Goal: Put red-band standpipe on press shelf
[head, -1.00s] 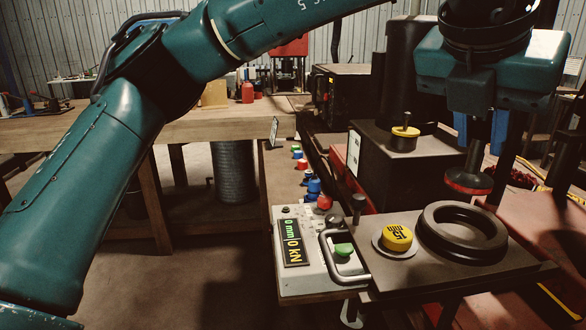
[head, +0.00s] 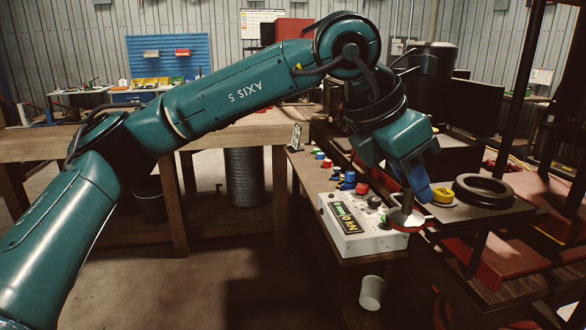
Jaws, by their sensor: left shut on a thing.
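My left gripper (head: 410,183) comes down from the arm and is shut on the red-band standpipe (head: 406,218). The standpipe has a dark stem and a wide round base with a red band, and hangs upright with its base down. In the picture it overlaps the right end of the control box and the left edge of the dark shelf plate (head: 462,212). I cannot tell whether its base touches anything. The plate carries a yellow disc (head: 443,196) and a black ring (head: 485,191). My right gripper is not in view.
The white control box (head: 350,240) with a display stands left of the plate. Several coloured caps (head: 347,181) line the narrow bench behind it. A pale bucket (head: 371,292) is on the floor below. Dark upright posts (head: 497,200) stand at the right.

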